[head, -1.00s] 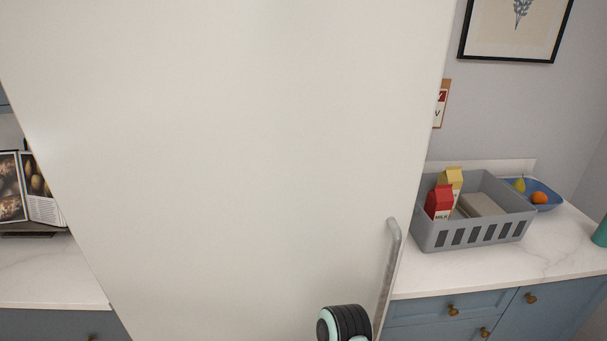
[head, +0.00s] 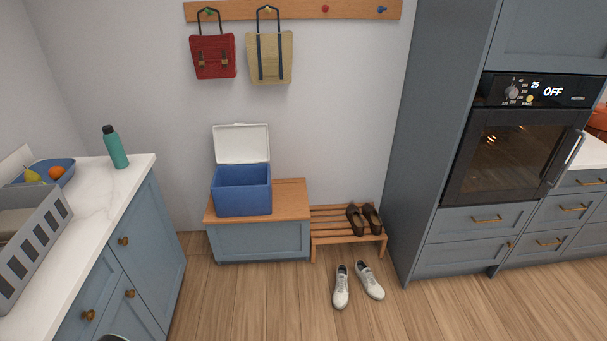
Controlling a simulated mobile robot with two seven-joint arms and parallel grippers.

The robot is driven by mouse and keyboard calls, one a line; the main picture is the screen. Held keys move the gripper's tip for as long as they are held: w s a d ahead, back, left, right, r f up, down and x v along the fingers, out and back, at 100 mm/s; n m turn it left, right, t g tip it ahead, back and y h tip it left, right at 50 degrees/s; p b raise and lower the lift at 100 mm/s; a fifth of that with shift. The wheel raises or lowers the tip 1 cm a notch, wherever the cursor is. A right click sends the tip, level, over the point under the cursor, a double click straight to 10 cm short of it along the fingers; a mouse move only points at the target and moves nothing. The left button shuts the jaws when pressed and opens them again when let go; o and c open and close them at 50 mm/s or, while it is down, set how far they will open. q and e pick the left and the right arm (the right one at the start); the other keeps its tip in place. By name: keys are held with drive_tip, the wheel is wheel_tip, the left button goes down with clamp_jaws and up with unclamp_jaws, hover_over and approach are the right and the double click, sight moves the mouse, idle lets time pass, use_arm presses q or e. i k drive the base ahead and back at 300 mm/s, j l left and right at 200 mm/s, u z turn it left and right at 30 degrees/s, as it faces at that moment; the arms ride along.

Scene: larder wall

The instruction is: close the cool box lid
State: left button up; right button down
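The cool box (head: 241,200) is blue and stands on a wooden-topped bench, left of the middle in the head view. Its white lid (head: 241,143) is open and stands upright along the back edge of the box. The part of the inside that shows looks empty. Neither of my grippers is in the head view. A small dark rounded piece at the bottom left edge is too cut off to tell.
The bench (head: 262,241) stands against the wall, with a shoe rack (head: 345,229) beside it. White shoes (head: 341,288) lie on the floor in front. A counter (head: 105,190) with a grey crate (head: 30,245) and green bottle (head: 115,148) is at left. An oven (head: 515,150) is at right.

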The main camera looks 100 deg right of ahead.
sight(240, 143)
drive_tip(key=z, duration=2.95)
drive_tip(key=i+l+u, duration=0.25)
drive_tip(key=i, duration=0.35)
drive_tip(key=i+l+u, duration=0.2)
drive_tip(key=i+l, duration=0.15)
drive_tip(key=i, duration=0.25)
drive_tip(key=i+l+u, duration=0.25)
drive_tip(key=i+l, duration=0.25)
drive_tip(key=i, duration=0.1)
